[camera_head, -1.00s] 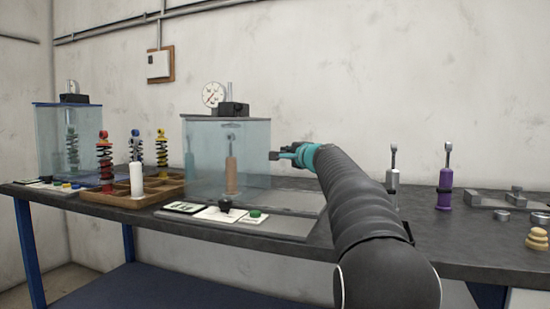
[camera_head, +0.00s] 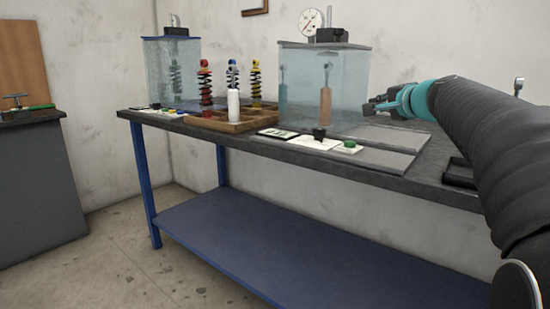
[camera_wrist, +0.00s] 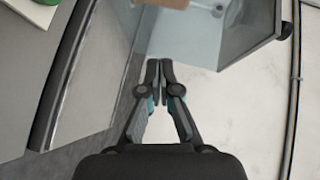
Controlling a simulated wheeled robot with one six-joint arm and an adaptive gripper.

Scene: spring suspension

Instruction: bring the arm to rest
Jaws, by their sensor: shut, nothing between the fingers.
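My gripper (camera_head: 376,105) is at the right in the head view, just right of the right-hand clear tank (camera_head: 345,88) and above the bench. It is shut and empty. In the wrist view the fingertips (camera_wrist: 160,66) meet, with the tank's glass wall (camera_wrist: 225,30) close beyond them. I cannot tell whether they touch the tank. My arm reaches in from the right edge of the head view.
The dark bench (camera_head: 330,158) carries a left tank (camera_head: 155,75), a wooden tray (camera_head: 220,124) with several springs, and a green button (camera_head: 350,144). A blue shelf (camera_head: 300,250) lies below. A grey cabinet (camera_head: 35,180) stands far left. The floor (camera_head: 130,275) is clear.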

